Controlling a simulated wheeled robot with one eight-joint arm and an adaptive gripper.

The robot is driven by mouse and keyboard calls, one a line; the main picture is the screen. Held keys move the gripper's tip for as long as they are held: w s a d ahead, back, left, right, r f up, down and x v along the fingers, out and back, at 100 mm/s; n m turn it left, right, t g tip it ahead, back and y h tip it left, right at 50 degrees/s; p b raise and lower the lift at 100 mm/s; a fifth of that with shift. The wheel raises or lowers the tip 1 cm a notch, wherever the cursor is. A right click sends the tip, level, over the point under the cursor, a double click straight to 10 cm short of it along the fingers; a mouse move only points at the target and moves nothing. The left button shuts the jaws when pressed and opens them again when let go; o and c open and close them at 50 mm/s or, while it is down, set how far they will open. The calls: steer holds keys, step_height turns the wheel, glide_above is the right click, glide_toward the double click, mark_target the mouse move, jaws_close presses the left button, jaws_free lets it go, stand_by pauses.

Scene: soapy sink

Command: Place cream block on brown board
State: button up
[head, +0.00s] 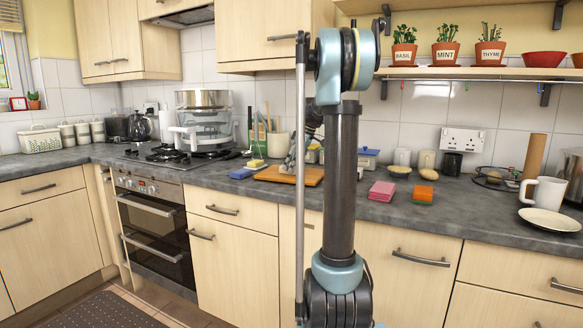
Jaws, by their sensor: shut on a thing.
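My gripper (287,165) is low over the board's left-back part, partly behind the thin rod of my arm. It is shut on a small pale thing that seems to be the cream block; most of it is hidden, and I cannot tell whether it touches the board.
A blue block (240,173) lies left of the board. Pink (382,191) and orange-green (423,195) sponges lie to the right. A white mug (544,191) and plate (549,219) stand far right. A glass steamer (204,120) stands on the hob. Worktop between sponges and plate is clear.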

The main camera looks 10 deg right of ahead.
steer(key=shift+f, duration=0.1)
steer(key=o, duration=1.2)
steer(key=v, duration=1.2)
steer(key=shift+s, duration=0.15)
